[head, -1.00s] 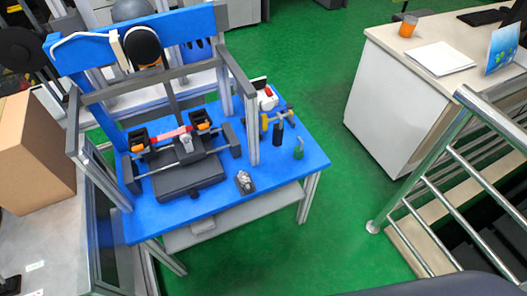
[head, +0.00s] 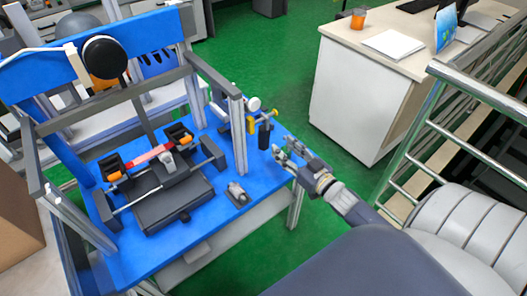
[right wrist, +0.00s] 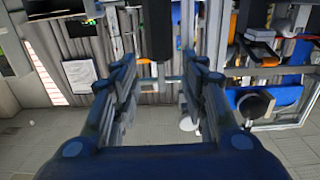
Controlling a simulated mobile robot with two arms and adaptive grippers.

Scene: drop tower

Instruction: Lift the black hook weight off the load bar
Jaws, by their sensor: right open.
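The black hook weight (head: 264,136) is a dark upright cylinder. It hangs below the load bar (head: 262,117), which has yellow parts, at the right side of the blue table (head: 205,225). My right gripper (head: 284,150) is open and empty, just right of and in front of the weight, apart from it. In the right wrist view a black upright shape (right wrist: 157,30), probably the weight, shows beyond and above the gap between the open fingers (right wrist: 160,72). The green hook weight is not visible behind my right gripper. My left gripper is out of view.
A black drop rig (head: 175,200) stands on the table, framed by grey posts (head: 238,140). A small metal part (head: 238,193) lies near the front edge. A metal railing (head: 410,165) and a white desk (head: 350,90) are at right.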

